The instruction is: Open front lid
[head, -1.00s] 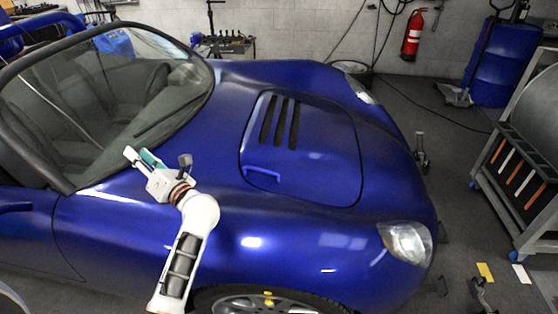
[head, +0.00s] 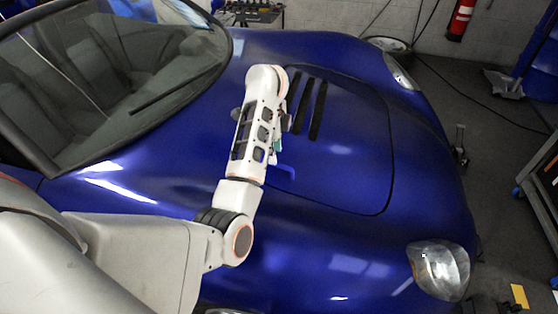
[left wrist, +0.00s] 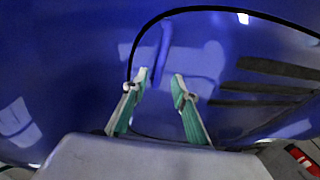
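The blue car's front lid (head: 350,165) lies shut, flush with the hood along its dark seam. It also shows in the left wrist view (left wrist: 215,55). A blue handle (head: 285,178) is at the lid's near-left edge; in the left wrist view it stands upright (left wrist: 165,46), just beyond my fingertips. My left gripper (head: 276,150) is over that lid edge, mostly hidden by my own arm. In the left wrist view its two green-padded fingers (left wrist: 158,82) are apart and empty, roughly in line with the handle. My right gripper is not in view.
The lid has dark vent slots (head: 310,105). The windshield (head: 110,80) is to the left, and a headlight (head: 438,270) is at the front right. A fire extinguisher (head: 461,18) hangs on the back wall. Floor beyond the car's nose is mostly clear.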

